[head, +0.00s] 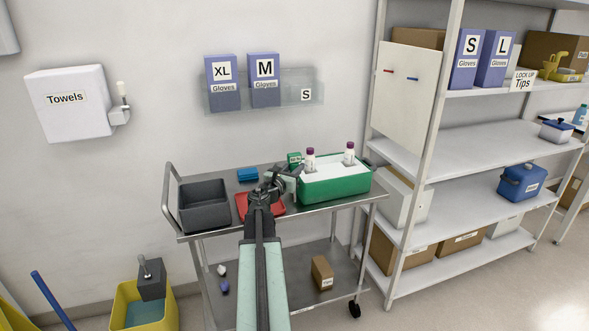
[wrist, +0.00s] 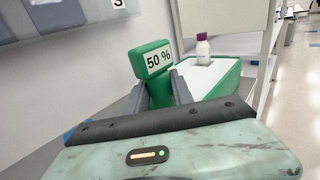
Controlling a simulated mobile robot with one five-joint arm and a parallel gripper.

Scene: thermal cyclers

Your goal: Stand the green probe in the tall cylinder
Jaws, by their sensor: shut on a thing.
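The green probe (wrist: 151,58) has a blocky head with a "50 %" label and a narrower green body below. My gripper (wrist: 159,92) is shut on that body, with one finger on each side. In the head view the probe's green head (head: 294,157) shows just above my gripper (head: 285,178), over the cart. The probe's lower end is hidden behind the gripper. I cannot make out a tall cylinder in either view.
The metal cart (head: 225,228) holds a grey bin (head: 190,222), a red tray (head: 241,207), a blue block (head: 247,174) and a green box (head: 335,190) with two purple-capped bottles. The green box is close right of my gripper. Shelving (head: 455,190) stands to the right.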

